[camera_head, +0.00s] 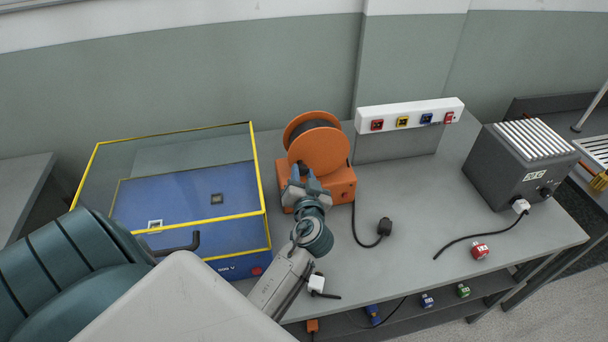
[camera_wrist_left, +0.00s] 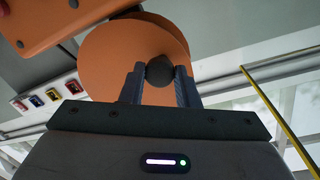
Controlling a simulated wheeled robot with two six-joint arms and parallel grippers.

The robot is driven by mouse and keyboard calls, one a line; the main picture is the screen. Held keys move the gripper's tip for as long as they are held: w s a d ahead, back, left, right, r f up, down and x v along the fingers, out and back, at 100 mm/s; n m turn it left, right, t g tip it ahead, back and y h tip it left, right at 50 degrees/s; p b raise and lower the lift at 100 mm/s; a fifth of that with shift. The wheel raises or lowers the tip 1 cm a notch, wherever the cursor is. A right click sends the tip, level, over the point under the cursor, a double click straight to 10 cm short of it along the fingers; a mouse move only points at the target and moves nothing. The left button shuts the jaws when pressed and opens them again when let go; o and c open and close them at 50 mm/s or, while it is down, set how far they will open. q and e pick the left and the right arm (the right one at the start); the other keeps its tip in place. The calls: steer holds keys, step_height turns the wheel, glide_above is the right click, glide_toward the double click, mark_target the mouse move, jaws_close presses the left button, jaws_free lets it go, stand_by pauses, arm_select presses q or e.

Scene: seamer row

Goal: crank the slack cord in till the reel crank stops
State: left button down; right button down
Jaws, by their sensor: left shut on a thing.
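The orange cord reel (camera_head: 318,150) stands on its orange base (camera_head: 343,183) on the grey bench. A black cord (camera_head: 356,228) runs from the base down to a black plug (camera_head: 384,227) lying on the bench. My left gripper (camera_head: 303,178) is at the front of the reel. In the left wrist view, my left gripper (camera_wrist_left: 160,82) has its two fingers on either side of the dark round crank knob (camera_wrist_left: 159,71) and is shut on it. The orange reel disc (camera_wrist_left: 125,55) shows behind the knob. The rest of the crank is hidden. My right gripper is not in view.
A blue tray-like case with a yellow-edged clear cover (camera_head: 258,190) stands left of the reel. A white strip with coloured sockets (camera_head: 410,115) is behind. A grey box (camera_head: 518,165) with a corded plug stands right. The bench middle (camera_head: 430,205) is clear; a red block (camera_head: 480,250) lies near its front edge.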

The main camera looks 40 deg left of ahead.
arm_select(q)
steer(key=shift+r, duration=0.1)
stand_by(0.3)
steer(key=c, duration=1.2)
jaws_free()
steer(key=shift+o, duration=0.4)
steer(key=shift+w+a, duration=0.1)
